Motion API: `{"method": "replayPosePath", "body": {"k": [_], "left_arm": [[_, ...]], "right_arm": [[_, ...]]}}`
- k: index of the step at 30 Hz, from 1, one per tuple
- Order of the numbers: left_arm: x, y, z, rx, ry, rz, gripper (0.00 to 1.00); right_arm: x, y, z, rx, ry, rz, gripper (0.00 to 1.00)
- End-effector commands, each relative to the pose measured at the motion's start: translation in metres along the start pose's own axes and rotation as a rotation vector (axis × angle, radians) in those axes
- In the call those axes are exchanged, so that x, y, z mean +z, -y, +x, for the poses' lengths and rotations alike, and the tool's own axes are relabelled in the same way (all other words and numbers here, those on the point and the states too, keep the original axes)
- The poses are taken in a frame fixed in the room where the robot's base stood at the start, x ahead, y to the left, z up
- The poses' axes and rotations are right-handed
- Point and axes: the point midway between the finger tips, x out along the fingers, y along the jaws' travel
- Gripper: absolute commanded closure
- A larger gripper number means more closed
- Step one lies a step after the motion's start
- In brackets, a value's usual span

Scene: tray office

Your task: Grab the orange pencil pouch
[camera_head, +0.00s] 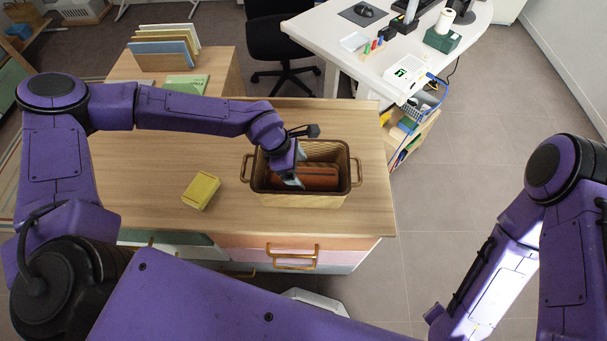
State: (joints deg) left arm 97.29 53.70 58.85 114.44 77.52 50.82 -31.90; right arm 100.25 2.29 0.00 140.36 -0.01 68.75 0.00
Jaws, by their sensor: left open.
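The orange pencil pouch (318,179) lies inside a brown woven basket (345,199) with two side handles, on the wooden cabinet top. My left gripper (291,181) reaches down into the left part of the basket, at the left end of the pouch. It is open. Its fingertips are partly hidden, and I cannot tell whether they touch the pouch. My right arm shows at the right edge of the view, but its gripper is out of view.
A yellow box-like item (201,190) lies left of the basket on the cabinet top (160,215). A green book (186,84) and upright folders (165,52) are behind. A white desk (330,28) stands at the back right. Open floor lies to the right.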

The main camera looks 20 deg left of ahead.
Motion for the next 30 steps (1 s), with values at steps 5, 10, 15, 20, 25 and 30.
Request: {"method": "replayPosePath", "body": {"k": [5, 10, 15, 20, 25, 30], "left_arm": [[0.002, 0.001, 0.029, -0.003, -0.001, 0.002, 0.11], [0.002, 0.000, 0.035, -0.001, 0.001, 0.004, 0.11], [0.002, 0.001, 0.034, -0.001, 0.000, 0.004, 0.37], [0.002, 0.000, 0.034, -0.001, 0.001, 0.004, 0.71], [0.002, 0.000, 0.034, -0.001, 0.000, 0.004, 0.71], [0.005, -0.001, 0.026, 0.001, 0.001, 0.004, 0.71]], "right_arm": [[-0.004, -0.001, -0.009, 0.000, 0.000, 0.000, 0.58], [-0.003, -0.001, -0.008, 0.000, 0.000, 0.000, 0.58], [-0.003, -0.001, -0.008, 0.000, 0.000, 0.000, 0.58], [-0.003, -0.001, -0.008, 0.000, 0.000, 0.000, 0.58], [-0.003, -0.001, -0.008, 0.000, 0.000, 0.000, 0.58], [-0.003, -0.001, -0.007, 0.000, 0.000, 0.000, 0.58]]}}
